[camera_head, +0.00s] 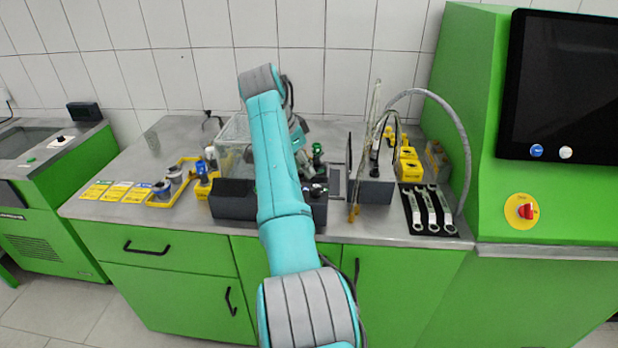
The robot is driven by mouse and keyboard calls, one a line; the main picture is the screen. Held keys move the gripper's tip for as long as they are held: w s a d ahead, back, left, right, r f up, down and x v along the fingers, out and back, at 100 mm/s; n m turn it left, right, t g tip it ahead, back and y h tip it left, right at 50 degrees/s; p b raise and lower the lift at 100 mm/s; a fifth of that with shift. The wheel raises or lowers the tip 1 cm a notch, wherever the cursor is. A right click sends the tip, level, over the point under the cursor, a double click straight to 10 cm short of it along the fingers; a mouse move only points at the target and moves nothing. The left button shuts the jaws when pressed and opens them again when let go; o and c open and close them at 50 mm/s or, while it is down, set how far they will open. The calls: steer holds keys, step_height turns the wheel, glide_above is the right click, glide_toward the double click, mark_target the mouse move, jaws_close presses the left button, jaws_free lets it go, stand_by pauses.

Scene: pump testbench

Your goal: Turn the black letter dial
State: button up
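I cannot make out the black letter dial for certain. A dark grey box (234,207) stands at the front of the bench, partly behind my arm, with small dark and light parts on its right top. My teal arm reaches up over the bench and bends back down behind itself. A teal wrist part shows just right of the upper arm, above the box area. My gripper is mostly hidden there, and its fingers cannot be told apart from the dark parts around it.
A clear bin (236,130) stands behind the box. Yellow holders with small parts (172,186) lie left. A second dark box (373,187) with thin upright rods, yellow blocks (409,168) and wrenches (431,208) are right. A green cabinet with a screen (565,85) bounds the right.

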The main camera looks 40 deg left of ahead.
steer(key=shift+v, duration=2.05)
